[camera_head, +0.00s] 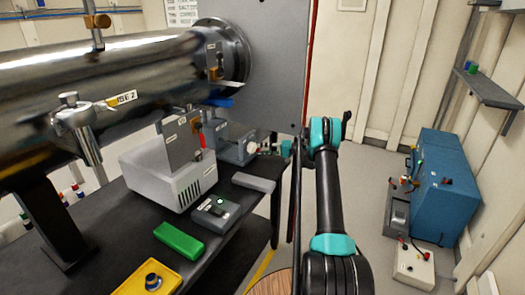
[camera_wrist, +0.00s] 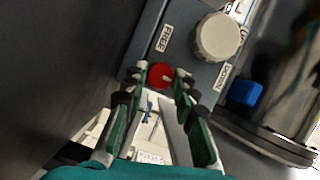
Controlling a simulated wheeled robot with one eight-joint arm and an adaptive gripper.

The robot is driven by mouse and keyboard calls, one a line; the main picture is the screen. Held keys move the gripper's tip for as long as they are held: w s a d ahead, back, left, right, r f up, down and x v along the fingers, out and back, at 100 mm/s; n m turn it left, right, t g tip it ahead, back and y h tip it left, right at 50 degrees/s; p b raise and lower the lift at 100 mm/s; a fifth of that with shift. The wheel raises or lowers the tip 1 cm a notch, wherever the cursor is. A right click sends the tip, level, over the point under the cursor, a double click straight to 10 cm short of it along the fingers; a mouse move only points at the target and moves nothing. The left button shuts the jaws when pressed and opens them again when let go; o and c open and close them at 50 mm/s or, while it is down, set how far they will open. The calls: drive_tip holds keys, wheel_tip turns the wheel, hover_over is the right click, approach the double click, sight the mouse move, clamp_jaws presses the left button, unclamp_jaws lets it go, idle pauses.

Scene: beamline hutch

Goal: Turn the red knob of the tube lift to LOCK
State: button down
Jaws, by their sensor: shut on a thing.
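The red knob (camera_wrist: 160,75) shows in the wrist view on the blue-grey face of the tube lift (camera_wrist: 183,42). A small pale mark lies on its right side. A FREE label (camera_wrist: 165,38) is above it and a LOCK label (camera_wrist: 222,77) is to its right. My gripper (camera_wrist: 160,76) has its fingertips on either side of the red knob and is shut on it. In the head view the tube lift (camera_head: 232,143) stands under the steel tube, with my gripper (camera_head: 268,149) at its right side. The red knob cannot be made out there.
A larger off-white knob (camera_wrist: 217,36) and a blue part (camera_wrist: 245,92) sit close to the red knob. The steel tube (camera_head: 120,75) runs above the dark bench (camera_head: 120,215). A grey box (camera_head: 160,180) stands left of the lift.

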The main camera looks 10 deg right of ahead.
idle(0.5)
drive_tip(key=c, duration=1.2)
unclamp_jaws()
drive_tip(key=v, duration=1.2)
drive_tip(key=shift+d+f, duration=0.1)
